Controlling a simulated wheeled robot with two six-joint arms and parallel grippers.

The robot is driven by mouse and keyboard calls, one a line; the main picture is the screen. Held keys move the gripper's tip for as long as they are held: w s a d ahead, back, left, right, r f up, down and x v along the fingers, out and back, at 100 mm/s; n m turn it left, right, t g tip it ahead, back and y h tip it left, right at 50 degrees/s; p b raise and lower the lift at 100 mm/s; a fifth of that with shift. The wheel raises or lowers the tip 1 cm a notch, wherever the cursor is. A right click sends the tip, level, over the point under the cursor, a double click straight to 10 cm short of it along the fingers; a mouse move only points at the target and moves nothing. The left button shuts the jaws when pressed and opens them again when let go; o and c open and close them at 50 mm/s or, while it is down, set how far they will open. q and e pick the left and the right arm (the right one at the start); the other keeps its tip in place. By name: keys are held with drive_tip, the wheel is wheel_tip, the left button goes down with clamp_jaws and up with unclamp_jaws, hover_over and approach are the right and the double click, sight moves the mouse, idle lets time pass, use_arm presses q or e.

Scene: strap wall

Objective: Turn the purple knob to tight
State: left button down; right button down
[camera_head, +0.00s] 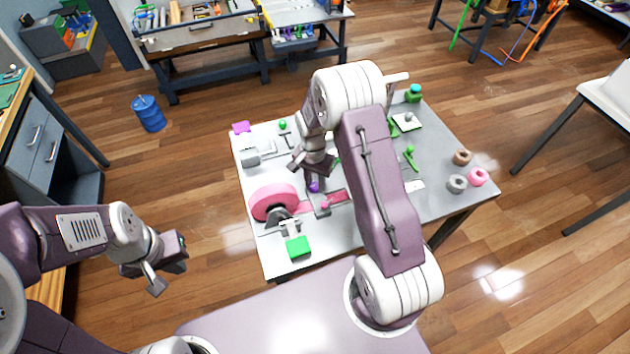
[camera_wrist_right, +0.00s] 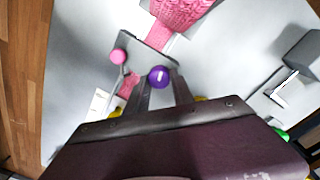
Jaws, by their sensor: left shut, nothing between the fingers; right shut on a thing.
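The purple knob (camera_head: 314,186) is on the grey table, below my right gripper (camera_head: 312,176). In the right wrist view the round purple knob (camera_wrist_right: 158,77) sits between my two fingertips and carries a short white mark, roughly upright in the picture. My right gripper is shut on it. A pink strap (camera_wrist_right: 158,36) runs from a pink reel (camera_head: 274,202) toward the knob's mount. No label for tight is readable. My left gripper (camera_head: 167,272) is shut and empty, off the table's left front side.
A pink ball-topped lever (camera_wrist_right: 118,57) stands close beside the knob. A green block (camera_head: 298,247) lies at the table's front left. The table's front middle looks mostly clear.

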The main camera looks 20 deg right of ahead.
sight(314, 184)
drive_tip(key=shift+s+m, duration=0.15)
drive_tip(key=shift+m, duration=1.45)
drive_tip(key=c, duration=1.1)
unclamp_jaws()
drive_tip(key=shift+a, duration=0.15)
drive_tip(key=shift+r, duration=0.1)
wheel_tip(314, 184, up, 9)
drive_tip(key=b, duration=0.1)
drive_tip(key=shift+a, duration=0.1)
